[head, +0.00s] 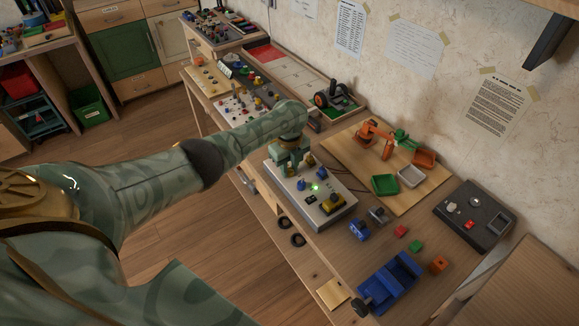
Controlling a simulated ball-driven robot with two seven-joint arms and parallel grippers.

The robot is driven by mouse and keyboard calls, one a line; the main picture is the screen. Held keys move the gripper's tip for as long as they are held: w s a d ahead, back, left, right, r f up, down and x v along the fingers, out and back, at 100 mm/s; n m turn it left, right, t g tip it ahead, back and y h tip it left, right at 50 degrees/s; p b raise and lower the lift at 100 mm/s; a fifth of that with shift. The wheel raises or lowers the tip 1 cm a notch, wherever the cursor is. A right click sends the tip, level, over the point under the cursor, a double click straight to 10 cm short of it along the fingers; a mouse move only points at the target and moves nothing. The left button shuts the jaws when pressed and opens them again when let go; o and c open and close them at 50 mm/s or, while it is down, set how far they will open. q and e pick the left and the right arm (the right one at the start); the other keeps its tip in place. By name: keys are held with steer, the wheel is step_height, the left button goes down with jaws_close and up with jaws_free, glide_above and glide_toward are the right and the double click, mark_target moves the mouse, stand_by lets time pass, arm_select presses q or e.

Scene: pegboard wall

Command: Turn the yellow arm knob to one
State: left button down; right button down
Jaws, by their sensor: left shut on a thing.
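A pale grey control box (335,221) stands on the bench, with several small blue controls, a lit green lamp (315,187) and a yellow control on a dark base (332,204) on its top. My left gripper (291,172) reaches down over the box's far left part. It is shut on a small control there, probably a knob. The fingers hide this control, so I cannot see its colour or the setting it points to. An orange toy arm (375,135) stands on a wooden board behind the box. My right gripper is out of view.
Green (384,184), white (411,176) and orange (424,158) trays lie by the toy arm. A dark switch box (472,215) stands by the wall. Crowded panels fill the bench's far end.

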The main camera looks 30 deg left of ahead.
mark_target(290, 170)
arm_select(q)
steer(key=shift+d, duration=0.1)
stand_by(0.4)
steer(key=c, duration=1.2)
jaws_free()
step_height(290, 170, up, 16)
steer(key=p, duration=0.8)
steer(key=shift+r, duration=0.15)
